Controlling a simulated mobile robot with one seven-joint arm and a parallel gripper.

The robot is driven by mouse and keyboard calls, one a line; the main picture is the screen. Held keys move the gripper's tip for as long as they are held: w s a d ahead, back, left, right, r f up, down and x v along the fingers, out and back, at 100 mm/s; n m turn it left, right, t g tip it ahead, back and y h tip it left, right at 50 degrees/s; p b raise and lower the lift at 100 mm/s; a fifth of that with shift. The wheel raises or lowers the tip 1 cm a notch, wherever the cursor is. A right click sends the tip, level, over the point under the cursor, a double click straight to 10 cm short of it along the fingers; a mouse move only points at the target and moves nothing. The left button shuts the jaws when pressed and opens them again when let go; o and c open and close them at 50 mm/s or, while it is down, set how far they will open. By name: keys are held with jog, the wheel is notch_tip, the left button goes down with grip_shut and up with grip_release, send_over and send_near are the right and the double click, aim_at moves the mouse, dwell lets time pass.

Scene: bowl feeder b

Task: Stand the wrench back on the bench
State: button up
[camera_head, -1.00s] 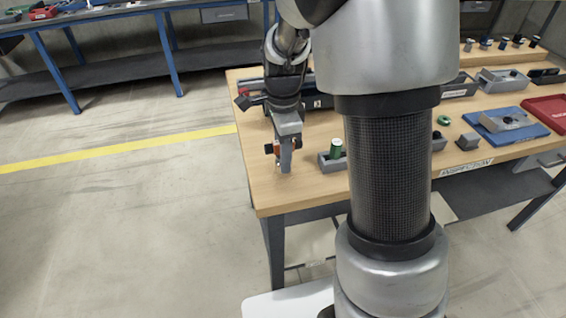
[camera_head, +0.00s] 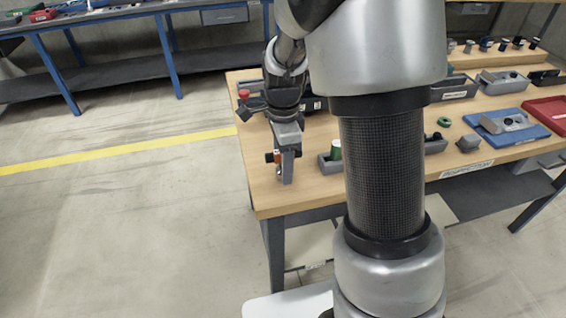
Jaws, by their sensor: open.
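My gripper (camera_head: 285,172) is open over the left front part of the wooden bench (camera_head: 310,192), pointing down with its fingertips low near the bench top. A grey upright finger faces the camera, with small orange and black parts around it. I cannot make out a wrench clearly. It may be hidden behind the finger or the arm, and I cannot tell whether anything stands between the fingers.
A grey block with a green cylinder (camera_head: 336,150) stands close to the right of my gripper. A dark fixture with a red knob (camera_head: 244,94) is behind left. Blue (camera_head: 507,127) and red trays (camera_head: 553,113) lie right. The bench's front left corner is clear.

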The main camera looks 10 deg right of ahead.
notch_tip(320, 180, up, 11)
jog(key=shift+p, duration=0.95)
jog(key=shift+s+r, duration=0.1)
jog(key=shift+r, duration=0.55)
jog(key=s+r+n+t, duration=0.2)
jog(key=s+r+n, duration=0.2)
jog(key=s+n, duration=0.5)
jog(key=s+r+n+t, duration=0.3)
jog(key=s+r+n, duration=0.1)
jog(key=s+n, duration=0.5)
jog(key=shift+r+t, duration=0.25)
jog(key=shift+t, duration=0.05)
